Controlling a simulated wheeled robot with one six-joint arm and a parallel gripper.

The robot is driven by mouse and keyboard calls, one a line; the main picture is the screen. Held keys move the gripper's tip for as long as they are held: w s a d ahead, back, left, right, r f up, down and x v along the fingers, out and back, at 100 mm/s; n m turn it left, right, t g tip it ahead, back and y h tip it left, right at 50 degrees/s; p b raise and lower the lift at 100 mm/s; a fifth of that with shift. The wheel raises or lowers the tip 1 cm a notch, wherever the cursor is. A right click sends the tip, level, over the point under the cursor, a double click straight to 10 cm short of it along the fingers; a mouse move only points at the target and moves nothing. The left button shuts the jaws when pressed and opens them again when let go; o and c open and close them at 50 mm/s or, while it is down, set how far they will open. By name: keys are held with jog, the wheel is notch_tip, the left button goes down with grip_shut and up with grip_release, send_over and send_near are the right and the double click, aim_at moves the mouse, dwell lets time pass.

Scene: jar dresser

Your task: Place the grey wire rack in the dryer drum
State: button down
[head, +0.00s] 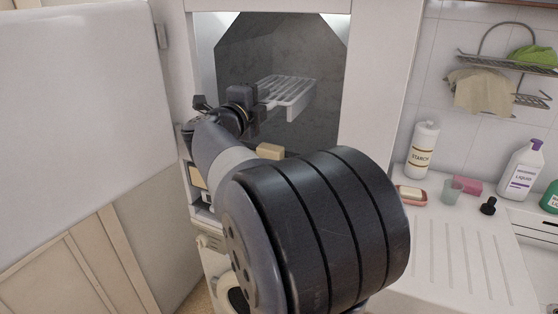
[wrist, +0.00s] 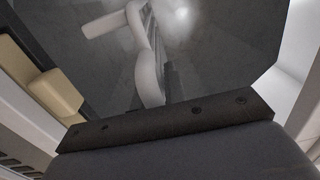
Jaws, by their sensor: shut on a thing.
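The grey wire rack (head: 289,92) is in the head view, in front of or inside the dryer drum opening; its exact depth is hard to tell. My gripper (head: 262,106) is shut on the rack's near left side and holds it up, with the rack reaching to the right. The dryer drum (head: 318,54) is a dark grey, many-sided hollow with a white surround. In the wrist view, part of the rack (wrist: 148,75) shows pale and blurred beyond the dark gripper body, against the drum wall (wrist: 215,75). The fingertips are hidden there.
A tan block (head: 270,151) sits at the drum's lower edge and also shows in the wrist view (wrist: 55,95). A white door (head: 75,110) stands open at left. At right, a counter (head: 455,245) holds a starch bottle (head: 423,150), a soap dish (head: 411,196) and a cup (head: 452,190).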

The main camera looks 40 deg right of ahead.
aim_at(263, 152)
notch_tip(263, 152, down, 12)
jog(key=shift+f+b, duration=0.1)
jog(key=shift+b, duration=0.85)
jog(key=shift+f+b, duration=0.45)
jog(key=shift+b, duration=0.1)
jog(key=shift+s+f, duration=0.1)
jog(key=shift+f, duration=0.1)
jog(key=c, duration=1.7)
grip_release()
jog(key=shift+a, duration=0.1)
jog(key=shift+c, duration=0.2)
